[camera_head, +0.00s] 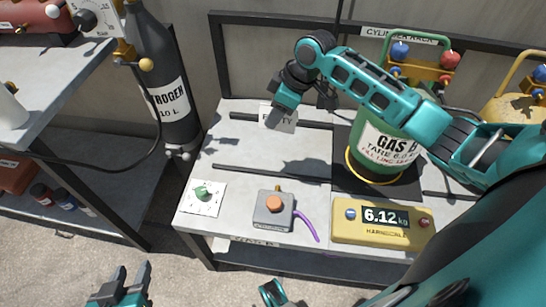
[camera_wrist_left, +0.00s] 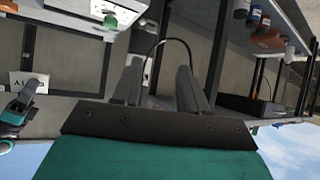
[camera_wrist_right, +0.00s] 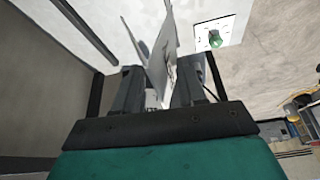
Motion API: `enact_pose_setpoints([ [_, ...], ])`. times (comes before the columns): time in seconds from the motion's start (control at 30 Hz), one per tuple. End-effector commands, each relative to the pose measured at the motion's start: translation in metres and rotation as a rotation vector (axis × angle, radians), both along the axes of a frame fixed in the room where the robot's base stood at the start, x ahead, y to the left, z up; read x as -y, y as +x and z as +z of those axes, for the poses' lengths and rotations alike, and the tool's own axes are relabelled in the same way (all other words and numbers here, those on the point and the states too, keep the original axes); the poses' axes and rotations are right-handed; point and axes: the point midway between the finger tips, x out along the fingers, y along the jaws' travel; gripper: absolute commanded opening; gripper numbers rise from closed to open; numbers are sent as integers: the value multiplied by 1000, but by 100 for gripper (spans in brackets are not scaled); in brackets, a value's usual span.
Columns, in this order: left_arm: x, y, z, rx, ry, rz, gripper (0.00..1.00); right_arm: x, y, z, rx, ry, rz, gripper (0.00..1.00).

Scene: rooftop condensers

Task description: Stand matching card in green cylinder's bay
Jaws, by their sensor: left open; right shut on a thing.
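The green cylinder (camera_head: 366,148), labelled GAS B, TARE 6.0, stands upright on a dark pad at the right of the rack table, partly hidden behind my right arm. A white folded card (camera_head: 275,119) with letters ending in "PTY" is in my right gripper (camera_head: 283,108), over the back left of the table. The right wrist view shows the card (camera_wrist_right: 160,48) pinched between the fingers; whether it touches the table is unclear. My left gripper (camera_head: 122,287) is open and empty, low in front of the table, with its fingers (camera_wrist_left: 158,88) apart.
A yellow scale display (camera_head: 382,222) reads 6.12 kg at the front edge. A grey box with an orange button (camera_head: 274,204) and a sheet with a green knob (camera_head: 203,194) lie left of it. A black nitrogen cylinder (camera_head: 160,90) stands left. Dark rails cross the table.

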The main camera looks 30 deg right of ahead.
Motion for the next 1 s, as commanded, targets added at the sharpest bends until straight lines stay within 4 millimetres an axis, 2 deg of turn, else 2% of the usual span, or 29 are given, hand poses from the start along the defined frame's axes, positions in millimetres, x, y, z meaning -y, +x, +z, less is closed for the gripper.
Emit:
enact_pose_setpoints([
  [0.03,2,1,-11,4,-3,-6,43,7,9,-6,5,-2,29,11],
  [0.23,4,5,-13,9,-5,-12,43,17,21,-3,0,0,105,11],
  [0.33,4,6,-14,17,-6,-13,43,18,22,-12,-3,0,116,11],
  [0.8,5,3,-57,-3,-6,-16,43,17,22,-133,-3,0,114,11],
  [1.0,11,5,-53,0,-22,-18,43,18,22,-156,-2,-1,114,11],
])
